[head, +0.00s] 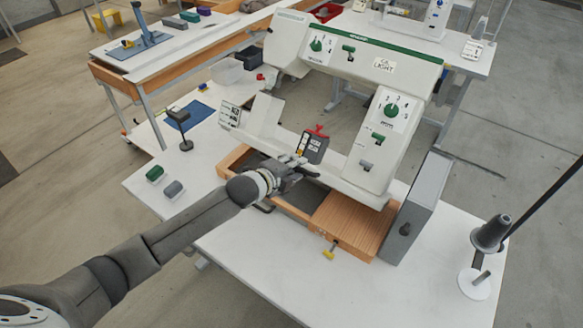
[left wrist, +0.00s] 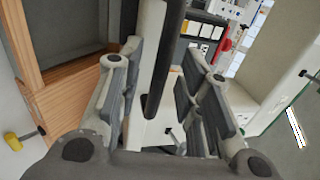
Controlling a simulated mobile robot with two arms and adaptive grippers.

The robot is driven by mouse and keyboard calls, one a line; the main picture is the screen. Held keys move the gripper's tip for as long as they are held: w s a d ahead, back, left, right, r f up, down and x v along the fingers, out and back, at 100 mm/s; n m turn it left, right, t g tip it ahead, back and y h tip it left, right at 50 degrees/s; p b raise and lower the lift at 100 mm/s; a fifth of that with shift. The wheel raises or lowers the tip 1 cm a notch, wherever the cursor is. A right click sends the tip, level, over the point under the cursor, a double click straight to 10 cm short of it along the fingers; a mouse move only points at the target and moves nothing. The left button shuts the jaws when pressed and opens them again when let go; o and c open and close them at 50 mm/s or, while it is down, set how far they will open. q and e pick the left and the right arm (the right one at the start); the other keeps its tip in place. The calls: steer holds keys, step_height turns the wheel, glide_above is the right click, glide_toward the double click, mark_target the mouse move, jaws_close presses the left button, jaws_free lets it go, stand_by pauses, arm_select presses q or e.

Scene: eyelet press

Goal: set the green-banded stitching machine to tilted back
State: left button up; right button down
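The green-banded stitching machine (head: 345,143) is at the centre of the head view, over its wooden base (head: 352,220). Its white body leans back from the base, and a dark grey opening (head: 297,199) shows in the base in front of it. My left gripper (head: 306,168) is at the front of the machine's lower white edge, above the opening. In the left wrist view its fingers (left wrist: 160,88) are apart, with a white part and a dark bar (left wrist: 166,62) showing between or beyond them. I cannot tell whether they touch the machine. My right gripper is not in view.
A grey box (head: 418,208) stands right of the base, and a thread stand with a grey cone (head: 490,234) is at the table's right. Green and grey blocks (head: 173,189) and a small black stand (head: 186,140) are at the left. The table's front (head: 340,295) is clear.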

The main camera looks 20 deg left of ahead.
arm_select(q)
steer(key=shift+s, duration=0.15)
steer(key=v, duration=1.1)
steer(key=shift+s+r, duration=0.25)
steer(key=shift+s, duration=0.05)
steer(key=shift+a, duration=0.1)
